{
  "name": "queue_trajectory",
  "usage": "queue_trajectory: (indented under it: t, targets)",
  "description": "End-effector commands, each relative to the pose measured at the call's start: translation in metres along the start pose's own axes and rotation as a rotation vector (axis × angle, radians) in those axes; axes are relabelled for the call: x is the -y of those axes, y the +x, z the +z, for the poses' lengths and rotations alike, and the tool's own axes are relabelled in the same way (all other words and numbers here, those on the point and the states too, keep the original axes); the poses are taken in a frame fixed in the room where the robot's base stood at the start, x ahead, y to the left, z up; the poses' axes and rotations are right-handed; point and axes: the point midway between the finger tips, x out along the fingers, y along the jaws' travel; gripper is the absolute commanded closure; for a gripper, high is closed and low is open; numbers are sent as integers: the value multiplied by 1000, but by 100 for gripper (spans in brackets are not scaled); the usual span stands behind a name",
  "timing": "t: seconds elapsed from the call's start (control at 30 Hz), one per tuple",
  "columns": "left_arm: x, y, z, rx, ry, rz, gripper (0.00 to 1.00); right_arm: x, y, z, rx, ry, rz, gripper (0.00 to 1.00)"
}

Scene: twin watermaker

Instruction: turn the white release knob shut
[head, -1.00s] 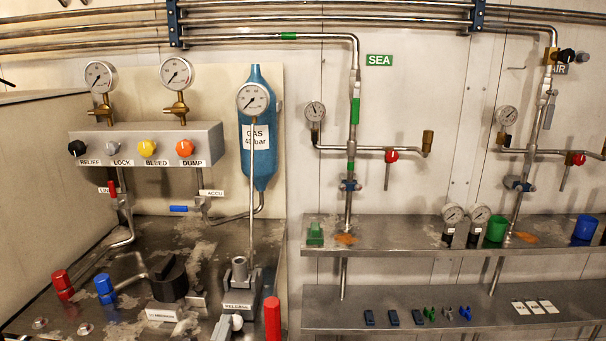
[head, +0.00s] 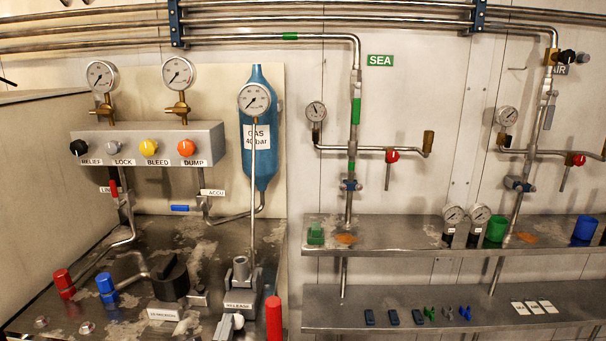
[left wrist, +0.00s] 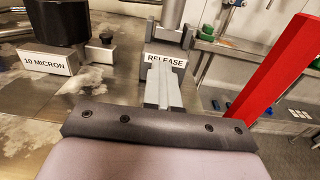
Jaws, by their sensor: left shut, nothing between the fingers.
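The block with the RELEASE label (head: 240,305) stands at the bottom centre of the head view; the label also shows in the left wrist view (left wrist: 166,60). My left gripper (head: 228,322) is at the bottom edge of the head view, just in front of and below that label. In the left wrist view its grey fingers (left wrist: 164,84) are shut together with nothing between them, their tips pointing at the label. A small pale rounded shape beside the fingertips in the head view may be the white release knob, but I cannot tell it from the gripper. My right gripper is not in view.
A red upright handle (head: 273,318) stands close right of my left gripper and slants across the left wrist view (left wrist: 275,70). Red (head: 63,284) and blue (head: 106,287) knobs stand farther left.

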Motion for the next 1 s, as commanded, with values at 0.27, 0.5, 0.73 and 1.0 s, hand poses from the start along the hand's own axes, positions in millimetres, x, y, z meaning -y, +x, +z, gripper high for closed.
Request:
queue_trajectory:
  t: [0.27,0.5,0.73,1.0]
  targets:
    - [20,3,4,7,-18,-30,100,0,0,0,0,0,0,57]
    - [22,3,3,7,-20,-29,100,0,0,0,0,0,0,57]
    - [22,3,3,7,-20,-29,100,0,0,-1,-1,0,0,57]
    - [20,3,11,7,-19,-29,100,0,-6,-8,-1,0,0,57]
